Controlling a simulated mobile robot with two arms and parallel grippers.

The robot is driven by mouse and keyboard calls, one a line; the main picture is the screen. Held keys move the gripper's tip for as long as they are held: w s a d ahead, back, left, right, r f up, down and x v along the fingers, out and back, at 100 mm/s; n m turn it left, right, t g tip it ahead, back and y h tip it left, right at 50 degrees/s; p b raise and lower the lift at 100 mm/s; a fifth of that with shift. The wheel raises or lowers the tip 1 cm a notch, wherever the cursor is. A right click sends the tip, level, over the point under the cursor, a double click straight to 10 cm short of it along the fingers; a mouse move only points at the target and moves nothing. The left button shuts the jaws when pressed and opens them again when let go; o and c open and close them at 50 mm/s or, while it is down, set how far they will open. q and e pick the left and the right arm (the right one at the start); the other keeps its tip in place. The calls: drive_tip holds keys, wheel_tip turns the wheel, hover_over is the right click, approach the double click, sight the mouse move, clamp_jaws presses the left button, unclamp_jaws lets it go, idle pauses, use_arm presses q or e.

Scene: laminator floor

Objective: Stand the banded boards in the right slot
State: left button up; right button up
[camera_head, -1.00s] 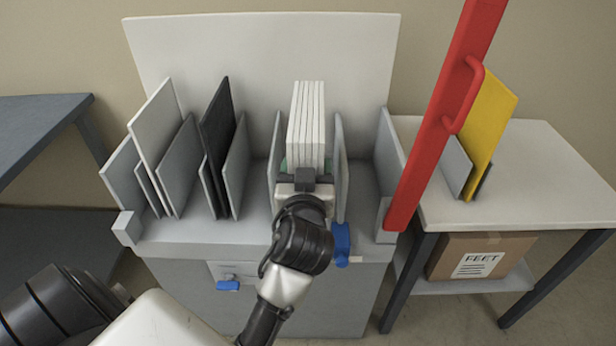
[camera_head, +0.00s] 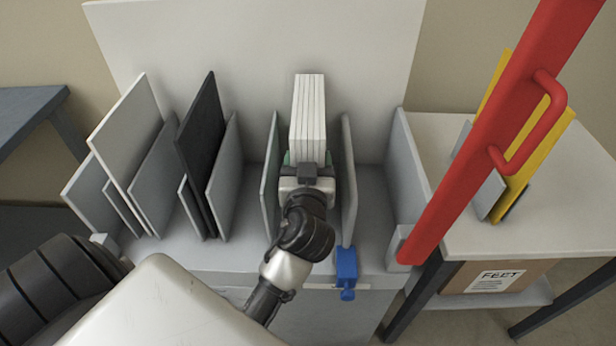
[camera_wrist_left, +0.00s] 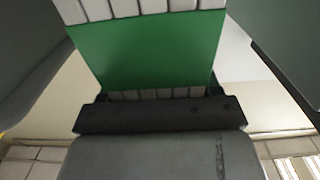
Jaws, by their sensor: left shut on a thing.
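The banded boards (camera_head: 308,115) are a stack of several thin white boards with a green band, upright in the head view. In the left wrist view the green band (camera_wrist_left: 150,50) fills the middle, with white board edges above it. My left gripper (camera_head: 307,182) is shut on the stack from the front, low down; its dark jaw (camera_wrist_left: 160,112) shows in the wrist view. The stack is between two grey dividers (camera_head: 348,180) that form the right slot, with gaps at both sides. The gripper hides its lower end, so I cannot tell whether it touches the floor. My right gripper is out of view.
White boards (camera_head: 125,140) and black boards (camera_head: 203,140) stand between dividers at left. A blue clamp (camera_head: 346,268) sits at the front edge. A red post with a handle (camera_head: 490,130) rises at right, before a table (camera_head: 560,185) with a yellow board (camera_head: 525,165).

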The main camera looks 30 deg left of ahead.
use_arm(q)
wheel_tip(320, 180, down, 4)
drive_tip(key=shift+r+b, duration=0.25)
drive_tip(key=shift+b, duration=0.15)
drive_tip(key=o, duration=0.8)
drive_tip(key=shift+f, duration=0.15)
drive_tip(key=o, duration=0.4)
drive_tip(key=shift+o, duration=0.2)
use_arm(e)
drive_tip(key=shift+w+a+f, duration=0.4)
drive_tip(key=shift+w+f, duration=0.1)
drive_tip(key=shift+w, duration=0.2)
